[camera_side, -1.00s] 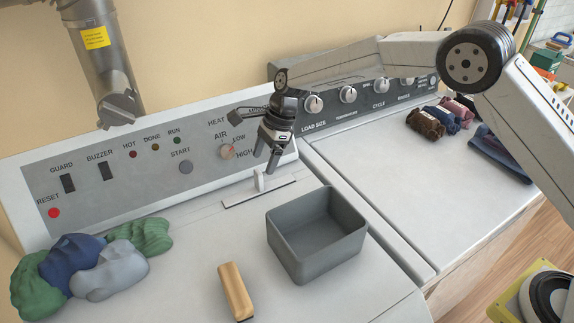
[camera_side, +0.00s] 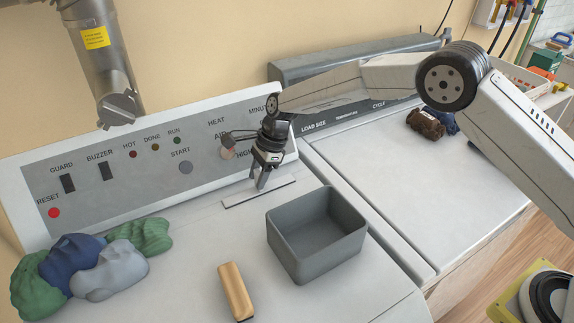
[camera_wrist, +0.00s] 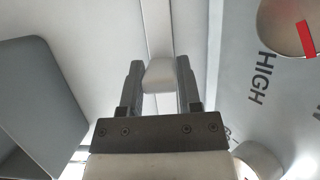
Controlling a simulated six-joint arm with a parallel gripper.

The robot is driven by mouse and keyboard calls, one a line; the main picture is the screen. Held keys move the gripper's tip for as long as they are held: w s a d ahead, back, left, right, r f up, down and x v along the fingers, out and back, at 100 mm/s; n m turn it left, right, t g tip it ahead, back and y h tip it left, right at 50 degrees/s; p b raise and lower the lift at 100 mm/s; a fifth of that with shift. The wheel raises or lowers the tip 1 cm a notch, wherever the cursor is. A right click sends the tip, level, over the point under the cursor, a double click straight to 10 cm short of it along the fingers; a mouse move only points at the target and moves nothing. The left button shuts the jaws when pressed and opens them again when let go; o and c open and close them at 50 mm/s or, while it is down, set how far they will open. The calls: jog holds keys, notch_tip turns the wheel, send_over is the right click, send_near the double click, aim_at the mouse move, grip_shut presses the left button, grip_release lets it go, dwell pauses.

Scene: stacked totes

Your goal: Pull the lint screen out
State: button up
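The lint screen shows as a thin dark-edged strip (camera_side: 236,202) lying flush in the dryer's white top, below the control panel. Its white grip tab (camera_wrist: 158,75) stands between my fingers in the wrist view. My gripper (camera_side: 258,186) points down over the strip, and its fingers hide most of the tab in the side view. The screen below the top is hidden.
A grey open bin (camera_side: 317,235) stands just in front of the strip, and it shows at left in the wrist view (camera_wrist: 40,95). The control panel (camera_side: 110,170) rises behind. A wooden-handled brush (camera_side: 235,290) and folded cloths (camera_side: 90,265) lie on the dryer top.

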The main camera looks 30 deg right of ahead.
grip_shut()
jog(key=shift+c, duration=0.9)
grip_release()
grip_shut()
